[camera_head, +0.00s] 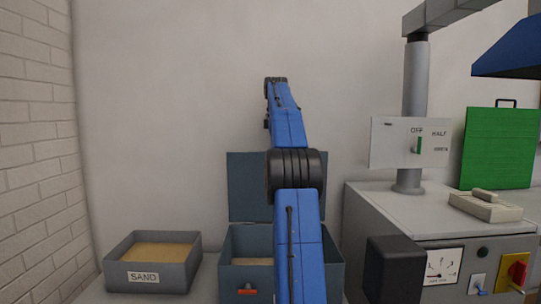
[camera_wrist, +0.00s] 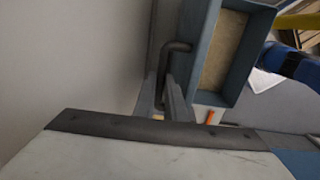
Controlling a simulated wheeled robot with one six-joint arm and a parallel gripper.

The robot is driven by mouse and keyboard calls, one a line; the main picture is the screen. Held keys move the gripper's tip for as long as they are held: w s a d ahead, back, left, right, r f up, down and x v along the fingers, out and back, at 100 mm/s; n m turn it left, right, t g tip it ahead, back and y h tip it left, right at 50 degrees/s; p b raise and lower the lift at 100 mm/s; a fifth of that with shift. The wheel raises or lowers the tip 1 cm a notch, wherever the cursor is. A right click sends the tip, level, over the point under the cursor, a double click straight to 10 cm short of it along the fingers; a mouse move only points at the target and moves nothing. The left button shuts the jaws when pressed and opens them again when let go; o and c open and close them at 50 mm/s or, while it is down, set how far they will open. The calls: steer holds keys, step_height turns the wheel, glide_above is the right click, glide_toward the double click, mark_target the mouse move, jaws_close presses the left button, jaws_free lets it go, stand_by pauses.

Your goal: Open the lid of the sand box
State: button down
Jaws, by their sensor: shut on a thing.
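The blue-grey sand box (camera_head: 335,270) stands open behind my arm in the head view, with tan sand inside and an orange latch (camera_head: 246,291) on its front. Its lid (camera_head: 246,187) stands upright at the back. In the wrist view the box (camera_wrist: 206,55) shows at upper right with sand in it. The lid (camera_wrist: 170,16) is seen nearly edge-on beside it. A dark bent handle (camera_wrist: 178,47) runs from the lid to my gripper (camera_wrist: 166,108), which is shut on it. My arm hides the gripper in the head view.
An open tray labelled SAND (camera_head: 120,277) stands left of the box, near a brick wall (camera_head: 35,150). A grey cabinet (camera_head: 375,210) with a gauge, a red switch and a sign panel (camera_head: 390,150) stands close on the right. A plain wall is behind.

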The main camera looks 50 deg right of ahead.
steer(key=shift+w+d+f, duration=0.2)
steer(key=shift+w+d, duration=0.05)
steer(key=c, duration=1.8)
jaws_free()
steer(key=shift+w, duration=0.1)
steer(key=shift+r, duration=0.1)
